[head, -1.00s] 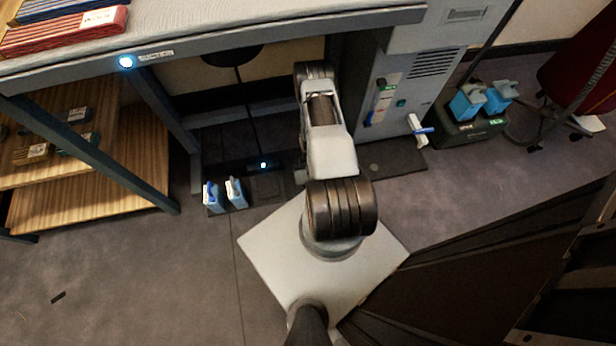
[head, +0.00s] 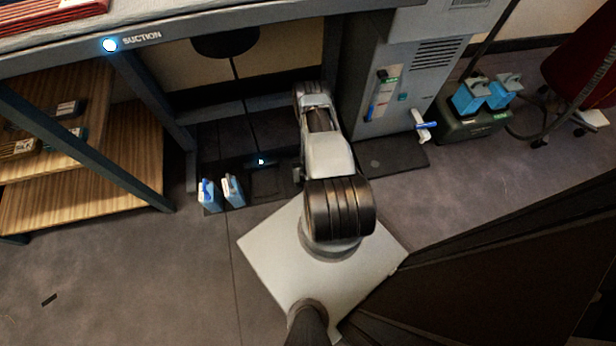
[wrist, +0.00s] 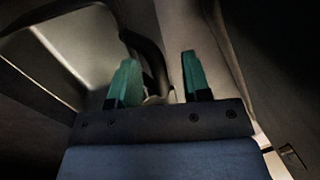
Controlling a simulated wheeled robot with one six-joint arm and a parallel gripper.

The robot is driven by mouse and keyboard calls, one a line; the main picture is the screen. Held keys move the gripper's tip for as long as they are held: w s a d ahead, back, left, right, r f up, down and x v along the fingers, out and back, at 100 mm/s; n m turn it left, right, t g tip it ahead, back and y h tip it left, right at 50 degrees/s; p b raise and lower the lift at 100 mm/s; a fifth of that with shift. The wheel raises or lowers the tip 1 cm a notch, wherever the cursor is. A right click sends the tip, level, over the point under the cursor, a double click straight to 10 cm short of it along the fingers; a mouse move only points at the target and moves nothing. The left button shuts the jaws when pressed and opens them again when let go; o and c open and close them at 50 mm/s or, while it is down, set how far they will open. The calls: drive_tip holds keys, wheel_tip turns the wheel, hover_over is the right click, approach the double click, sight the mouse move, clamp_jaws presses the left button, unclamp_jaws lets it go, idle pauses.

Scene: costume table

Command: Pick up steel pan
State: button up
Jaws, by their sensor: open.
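I cannot make out a steel pan in either view. My gripper (wrist: 156,82) shows in the wrist view with its two green fingers apart. A dark curved shape and pale surfaces lie beyond the fingers, too dim to name. Nothing is clearly between the fingers. In the head view my arm reaches forward toward the space under the table, and its end is hidden.
A grey table (head: 200,48) with a lit suction label spans the top. A wooden shelf (head: 125,195) stands left. A grey machine cabinet (head: 410,75) and a green box with blue bottles (head: 470,120) stand right. Two blue-white bottles (head: 222,192) stand on the floor. Open floor lies at lower left.

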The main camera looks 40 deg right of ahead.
clamp_jaws()
idle(0.3)
idle(0.3)
